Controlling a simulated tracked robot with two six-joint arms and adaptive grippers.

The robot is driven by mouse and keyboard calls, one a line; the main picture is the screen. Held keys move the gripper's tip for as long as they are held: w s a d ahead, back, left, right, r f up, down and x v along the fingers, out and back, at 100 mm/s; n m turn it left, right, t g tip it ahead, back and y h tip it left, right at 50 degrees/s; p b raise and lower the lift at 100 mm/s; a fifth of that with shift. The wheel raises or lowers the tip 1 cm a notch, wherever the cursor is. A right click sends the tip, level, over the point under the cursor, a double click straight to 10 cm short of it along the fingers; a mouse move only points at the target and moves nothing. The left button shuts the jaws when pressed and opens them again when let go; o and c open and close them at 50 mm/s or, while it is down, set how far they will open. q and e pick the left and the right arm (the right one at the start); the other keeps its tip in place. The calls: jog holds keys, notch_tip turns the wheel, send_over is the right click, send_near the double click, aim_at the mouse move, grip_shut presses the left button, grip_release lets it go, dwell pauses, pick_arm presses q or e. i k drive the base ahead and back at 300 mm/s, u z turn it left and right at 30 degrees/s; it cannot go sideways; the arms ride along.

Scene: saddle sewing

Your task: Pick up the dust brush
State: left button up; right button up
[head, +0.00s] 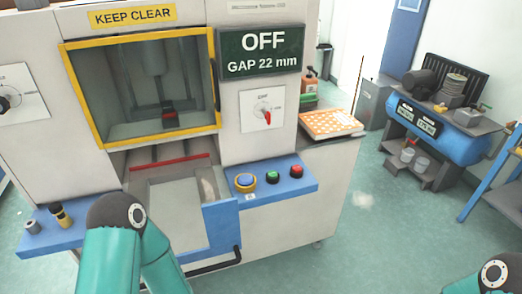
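I cannot pick out a dust brush for certain. A small upright yellow-and-black item (61,215) stands on the left part of the blue ledge (40,238); it is too small to tell whether it is a brush. A small grey cylinder (33,227) stands to its left. My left arm's teal links and dark joint rise in front of the machine at lower left; its gripper is not in view. Only a joint of my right arm shows at the lower right corner, and its gripper is out of view.
The machine (225,120) has a yellow-framed window and an OFF, GAP 22 mm display (261,51). Blue, green and red buttons sit on its right ledge (278,187). An orange-patterned tray (330,124) stands beside it. A blue compressor-like unit (445,130) is at right.

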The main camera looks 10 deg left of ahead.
aim_at(309, 99)
jog(key=z, duration=0.9)
jog(key=i, duration=5.15)
jog(key=u, duration=0.85)
